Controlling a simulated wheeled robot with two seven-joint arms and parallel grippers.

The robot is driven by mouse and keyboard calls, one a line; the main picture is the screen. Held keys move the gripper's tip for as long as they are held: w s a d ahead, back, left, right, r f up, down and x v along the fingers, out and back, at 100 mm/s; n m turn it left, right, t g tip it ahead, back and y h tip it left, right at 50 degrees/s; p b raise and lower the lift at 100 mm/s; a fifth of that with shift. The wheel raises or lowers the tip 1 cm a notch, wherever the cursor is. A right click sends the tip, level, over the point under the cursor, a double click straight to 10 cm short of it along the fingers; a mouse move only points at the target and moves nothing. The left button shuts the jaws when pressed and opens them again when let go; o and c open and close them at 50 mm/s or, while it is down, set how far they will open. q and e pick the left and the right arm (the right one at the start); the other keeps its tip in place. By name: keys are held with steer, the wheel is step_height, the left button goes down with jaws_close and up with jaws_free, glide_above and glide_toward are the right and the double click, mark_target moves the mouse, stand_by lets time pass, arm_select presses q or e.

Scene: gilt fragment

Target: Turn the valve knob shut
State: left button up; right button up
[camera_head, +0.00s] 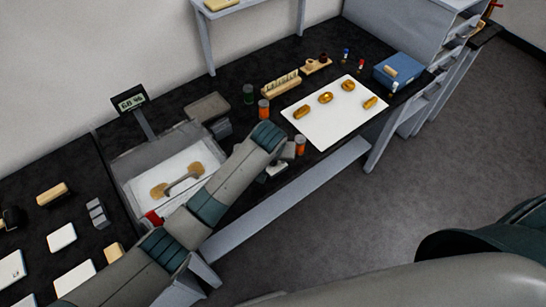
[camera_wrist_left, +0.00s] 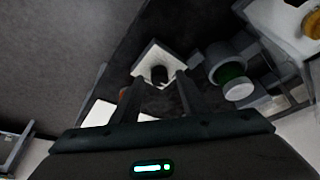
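I cannot tell for certain which thing is the valve knob. A small red part (camera_head: 152,217) sits at the front corner of the grey tray unit (camera_head: 126,166), partly hidden by my left arm. In the left wrist view, a white square block with a dark round piece (camera_wrist_left: 158,73) lies beyond my left gripper (camera_wrist_left: 160,88). The two fingers are apart, with nothing visibly held between them. Whether they touch the block is unclear. My right gripper is out of view.
A white sheet (camera_head: 325,128) with several gold pieces lies right of my left arm. A display (camera_head: 130,101) stands behind the tray unit. A blue box (camera_head: 398,71) is at the far right.

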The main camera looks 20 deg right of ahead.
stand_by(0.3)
arm_select(q)
steer(key=shift+b+v, duration=0.3)
steer(key=shift+v, duration=0.6)
steer(key=b+v, duration=0.1)
steer(key=v, duration=1.4)
steer(key=shift+a+r+b, duration=0.15)
steer(key=shift+r+b, duration=0.15)
steer(key=shift+b, duration=0.05)
steer(key=shift+f, duration=0.1)
